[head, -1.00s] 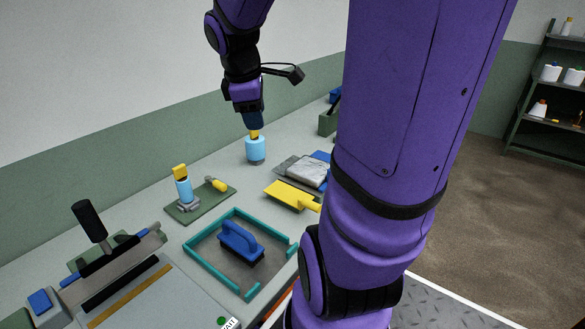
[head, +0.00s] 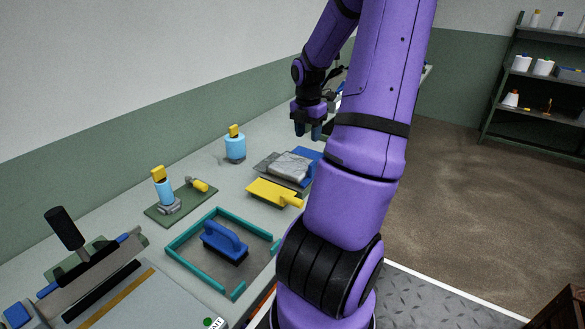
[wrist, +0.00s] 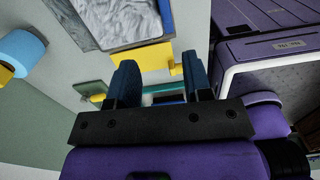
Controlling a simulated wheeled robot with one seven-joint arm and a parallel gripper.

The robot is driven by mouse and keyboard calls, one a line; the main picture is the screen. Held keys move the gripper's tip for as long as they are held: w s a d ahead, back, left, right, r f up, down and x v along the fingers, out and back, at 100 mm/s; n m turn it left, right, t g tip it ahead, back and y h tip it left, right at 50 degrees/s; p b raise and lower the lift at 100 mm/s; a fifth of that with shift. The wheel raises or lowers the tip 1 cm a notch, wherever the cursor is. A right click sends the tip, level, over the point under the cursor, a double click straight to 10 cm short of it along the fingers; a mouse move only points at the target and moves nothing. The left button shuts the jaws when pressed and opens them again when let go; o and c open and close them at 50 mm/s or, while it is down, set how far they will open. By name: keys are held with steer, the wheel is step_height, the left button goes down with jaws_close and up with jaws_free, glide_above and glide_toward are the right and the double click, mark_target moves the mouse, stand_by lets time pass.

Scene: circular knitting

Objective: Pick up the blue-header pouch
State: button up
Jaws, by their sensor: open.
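My gripper (head: 308,131) hangs open and empty, above and just beyond the pouch in the head view. In the wrist view its two dark blue fingers (wrist: 160,82) are spread, apart from the pouch. My arm hides the bench to the right.
A light-blue bottle with a yellow cap (head: 235,149) stands left of the pouch. A yellow scoop-like tool (head: 270,191) lies in front of it. A teal frame holds a blue-handled brush (head: 224,240). A green board (head: 165,211) carries another bottle.

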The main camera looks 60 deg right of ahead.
mark_target(313, 162)
steer(key=shift+n, duration=0.3)
steer(key=f, duration=0.4)
steer(key=s+d+f, duration=0.1)
steer(key=f, duration=0.6)
steer(key=shift+s+d+f, duration=0.15)
steer(key=shift+d+f, duration=0.15)
steer(key=shift+c, duration=0.3)
jaws_close()
